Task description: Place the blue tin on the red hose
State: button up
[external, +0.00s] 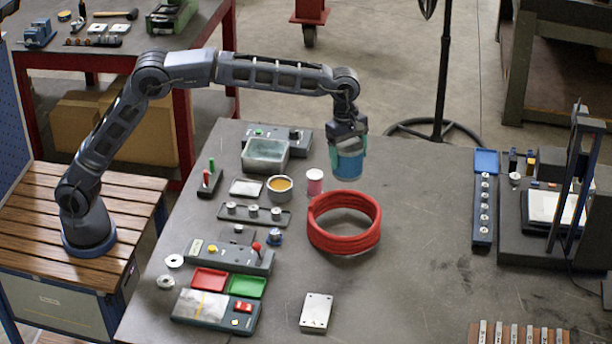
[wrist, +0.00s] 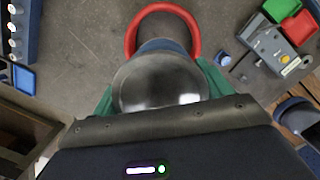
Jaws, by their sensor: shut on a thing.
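The blue tin (external: 347,165) is held upright in my gripper (external: 347,150), above the table and just behind the red hose as the external view shows it. The red hose (external: 343,240) lies coiled in a ring on the grey table, with an open middle. In the wrist view the tin's grey round top (wrist: 160,85) fills the space between the green fingers of my gripper (wrist: 155,98). The hose (wrist: 133,35) shows beyond the tin there, and the tin hides its near part. The tin is clear of the hose.
A small pink-and-white tin (external: 314,182) stands close left of the hose. A cup with orange contents (external: 280,187) and a glass-like tub (external: 265,153) stand further left. A metal plate (external: 316,312) lies in front. The table right of the hose is clear up to a blue strip (external: 483,210).

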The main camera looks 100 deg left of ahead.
notch_tip(320, 180, down, 14)
jog(key=shift+r, duration=0.1)
dwell(0.5)
jog(key=o, duration=1.4)
